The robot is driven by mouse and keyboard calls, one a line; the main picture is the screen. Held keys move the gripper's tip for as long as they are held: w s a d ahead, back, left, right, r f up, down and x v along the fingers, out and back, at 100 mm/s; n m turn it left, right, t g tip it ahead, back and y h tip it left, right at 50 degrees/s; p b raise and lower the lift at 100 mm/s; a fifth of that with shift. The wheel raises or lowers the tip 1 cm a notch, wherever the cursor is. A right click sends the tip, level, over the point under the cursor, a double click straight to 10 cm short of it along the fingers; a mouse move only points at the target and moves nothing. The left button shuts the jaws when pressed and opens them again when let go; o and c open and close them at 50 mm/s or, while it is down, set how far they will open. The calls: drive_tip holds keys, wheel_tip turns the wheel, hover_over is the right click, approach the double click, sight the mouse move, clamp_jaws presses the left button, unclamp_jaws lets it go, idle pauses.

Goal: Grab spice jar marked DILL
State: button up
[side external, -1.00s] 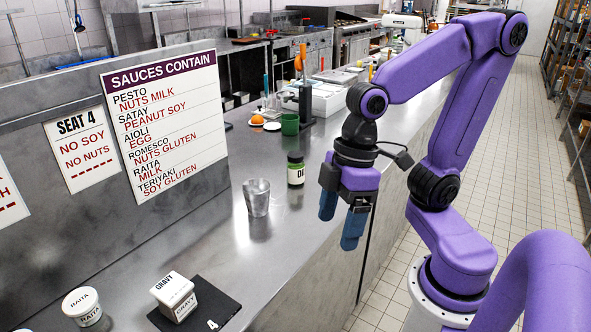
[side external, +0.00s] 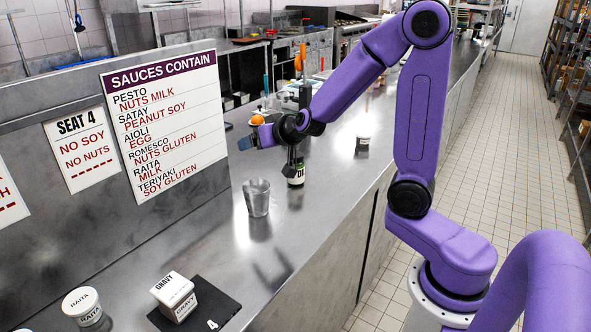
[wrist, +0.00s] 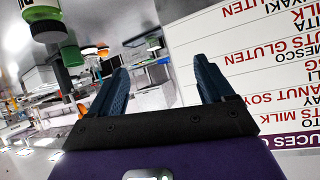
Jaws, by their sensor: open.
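A spice jar (side external: 297,176) with a dark lid and a white label stands upright on the steel counter. My arm hides part of it, and only the start of its label shows, seemingly a D. My gripper (side external: 246,142) is up and left of the jar in the side view, turned sideways toward the sign board. Its blue fingers are apart and empty in the wrist view (wrist: 160,72).
The upright sauces board (side external: 165,120) faces the counter near my fingers. An orange (side external: 257,120) lies behind.

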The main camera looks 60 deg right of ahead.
sight(295, 157)
drive_tip(key=s+d+m+g+h, duration=0.25)
drive_tip(key=d+m+h, duration=0.35)
drive_tip(key=d, duration=0.7)
drive_tip(key=shift+n+t+h, duration=0.45)
drive_tip(key=shift+n+h, duration=0.15)
wheel_tip(295, 157, down, 11)
drive_tip(key=shift+s+a+r, duration=0.1)
drive_tip(key=shift+r, duration=0.1)
drive_tip(key=shift+x, duration=3.75)
drive_tip(key=c, duration=1.2)
drive_tip(key=shift+r, duration=0.2)
